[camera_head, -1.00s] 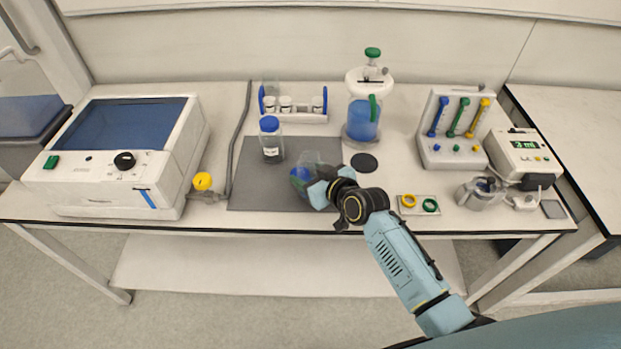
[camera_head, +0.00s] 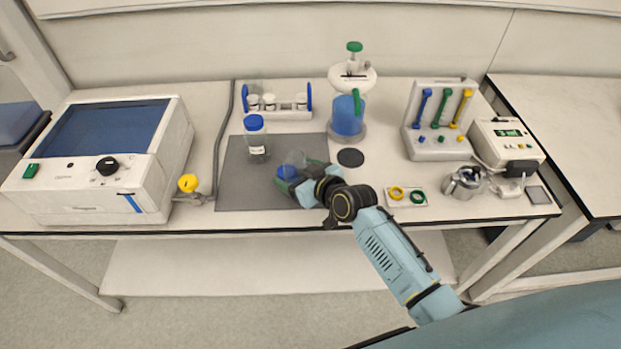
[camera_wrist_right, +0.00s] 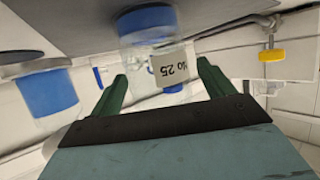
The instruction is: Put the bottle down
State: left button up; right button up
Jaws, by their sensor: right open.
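In the right wrist view the bottle's label (camera_wrist_right: 170,68) shows between the two green fingers (camera_wrist_right: 160,88), with gaps on both sides. The blue part (camera_wrist_right: 147,18) is at the top of that picture. I cannot tell its exact contact with the mat. My left gripper is out of view.
A rack with small jars (camera_head: 278,112) stands behind the mat. A reactor with blue liquid (camera_head: 347,118) and a black disc (camera_head: 350,157) are to the right.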

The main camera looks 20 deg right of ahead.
jog(key=p+v, duration=0.2)
jog(key=v, duration=0.9)
jog(key=shift+s, duration=0.3)
jog(key=shift+d+r, duration=0.1)
jog(key=s+d+f+m+g+h, duration=0.1)
jog(key=s+g+h, duration=0.15)
jog(key=s, duration=0.45)
jog(key=s+d+g+h, duration=0.15)
jog(key=s+g, duration=0.25)
jog(key=s, duration=0.4)
jog(key=s+d+f+m+g+h, duration=0.1)
jog(key=s+g, duration=0.2)
jog(key=s, duration=0.4)
notch_tip(320, 180, down, 23)
jog(key=s, duration=0.2)
jog(key=s+d+f+g, duration=0.2)
jog(key=s+d+f, duration=0.1)
jog(key=s+f, duration=1.2)
jog(key=shift+s+f, duration=0.4)
jog(key=shift+f, duration=0.1)
